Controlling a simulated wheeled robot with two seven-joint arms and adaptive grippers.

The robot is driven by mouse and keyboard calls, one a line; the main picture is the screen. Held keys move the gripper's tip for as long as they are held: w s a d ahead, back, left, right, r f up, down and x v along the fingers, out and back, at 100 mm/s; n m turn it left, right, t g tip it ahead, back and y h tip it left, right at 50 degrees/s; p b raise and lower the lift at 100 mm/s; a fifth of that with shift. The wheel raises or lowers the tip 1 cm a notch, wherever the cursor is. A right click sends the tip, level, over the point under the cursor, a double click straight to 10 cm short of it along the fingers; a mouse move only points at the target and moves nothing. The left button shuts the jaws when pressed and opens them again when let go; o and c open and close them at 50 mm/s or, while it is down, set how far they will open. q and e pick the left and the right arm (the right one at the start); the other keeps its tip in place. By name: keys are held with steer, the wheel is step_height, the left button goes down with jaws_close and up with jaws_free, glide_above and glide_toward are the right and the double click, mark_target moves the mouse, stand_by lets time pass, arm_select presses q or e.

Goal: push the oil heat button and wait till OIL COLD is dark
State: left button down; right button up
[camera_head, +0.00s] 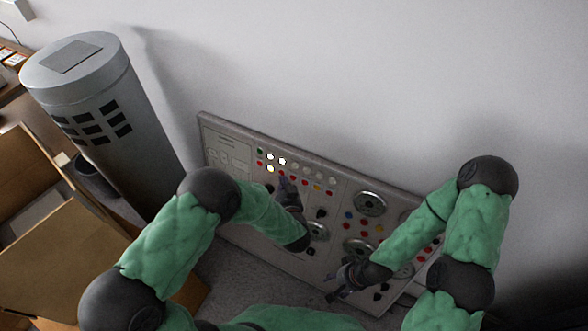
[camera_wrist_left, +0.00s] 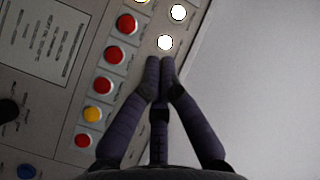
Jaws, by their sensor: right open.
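The control panel (camera_head: 235,150) leans against the wall, with rows of lamps and buttons. Its labels are too small to read, so I cannot tell which are the oil heat button and OIL COLD. Several white lamps glow, including one (camera_head: 282,161) near the panel's upper left. My left gripper (camera_head: 284,184) is at the panel just below the lamps. In the left wrist view its fingers (camera_wrist_left: 160,66) are shut together, with nothing between them. The tips end just below a lit white lamp (camera_wrist_left: 166,42); I cannot tell whether they touch the panel. My right gripper (camera_head: 345,281) is open near the panel's lower part.
Red buttons (camera_wrist_left: 113,54) and a yellow one (camera_wrist_left: 93,114) form a row left of my left fingers. Round dials (camera_head: 369,203) sit on the panel's right half. A grey cylinder (camera_head: 110,120) and a cardboard box (camera_head: 70,255) stand to the left.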

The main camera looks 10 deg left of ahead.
mark_target(294, 166)
arm_select(q)
steer(key=w, duration=0.1)
steer(key=w+d+b, duration=0.1)
steer(key=w, duration=0.2)
steer(key=shift+d+f, duration=0.2)
steer(key=shift+f, duration=0.2)
steer(key=shift+w+b, duration=0.1)
steer(key=shift+b, duration=0.2)
stand_by(0.9)
steer(key=shift+w+d+f, duration=0.1)
steer(key=shift+w+d, duration=0.05)
steer(key=shift+w, duration=0.1)
steer(key=shift+w+d, duration=0.1)
steer(key=shift+w, duration=0.25)
stand_by(0.7)
stand_by(0.4)
steer(key=shift+s+a+p, duration=0.25)
steer(key=shift+s+p, duration=0.15)
steer(key=shift+s, duration=0.3)
